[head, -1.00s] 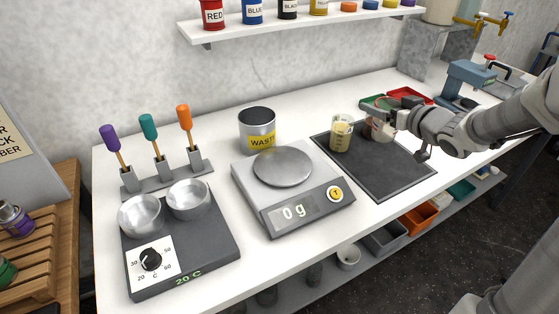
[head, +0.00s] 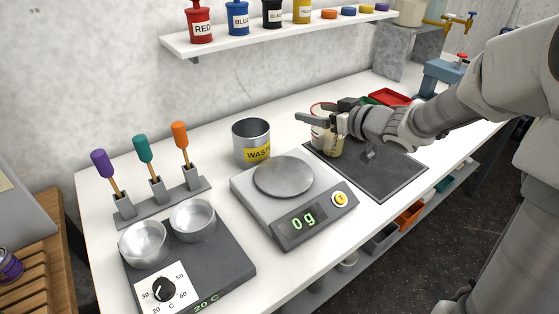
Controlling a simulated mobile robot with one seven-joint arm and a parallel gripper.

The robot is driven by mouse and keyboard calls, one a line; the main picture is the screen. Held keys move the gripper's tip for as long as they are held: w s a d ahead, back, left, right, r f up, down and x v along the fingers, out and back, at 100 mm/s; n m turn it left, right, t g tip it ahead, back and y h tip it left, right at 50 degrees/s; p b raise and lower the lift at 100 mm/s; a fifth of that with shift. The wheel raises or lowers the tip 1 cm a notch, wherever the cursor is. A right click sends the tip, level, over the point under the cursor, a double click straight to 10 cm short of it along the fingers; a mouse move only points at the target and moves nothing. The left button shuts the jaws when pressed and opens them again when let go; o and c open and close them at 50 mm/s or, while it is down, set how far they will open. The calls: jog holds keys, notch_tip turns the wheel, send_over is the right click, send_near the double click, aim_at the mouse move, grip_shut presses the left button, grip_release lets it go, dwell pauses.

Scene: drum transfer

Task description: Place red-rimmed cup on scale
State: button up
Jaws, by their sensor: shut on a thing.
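My gripper (head: 322,117) is shut on the red-rimmed cup (head: 319,134), a pale cup whose red rim shows above the fingers. It is at the left back edge of the dark mat, right of the scale and apart from it. The scale (head: 318,193) has an empty round metal pan (head: 283,176) and its display reads 0 g. A clear beaker with yellowish content (head: 334,148) is close beside the held cup and partly hidden by it. I cannot tell whether the two touch.
A metal waste can (head: 251,135) stands behind the scale. A hot plate (head: 222,262) with two metal bowls is at left, near a rack of coloured-handled tools (head: 158,200). The dark mat (head: 385,178) is bare at right. Red (head: 390,97) and green trays lie behind my arm.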

jog(key=shift+w+a+f+b, duration=0.15)
jog(key=shift+a+f+b, duration=3.25)
jog(key=shift+a+f, duration=1.4)
jog(key=shift+d+f, duration=0.1)
jog(key=shift+f, duration=0.05)
jog(key=shift+f, duration=0.15)
jog(key=o, duration=1)
jog(key=shift+o, duration=0.2)
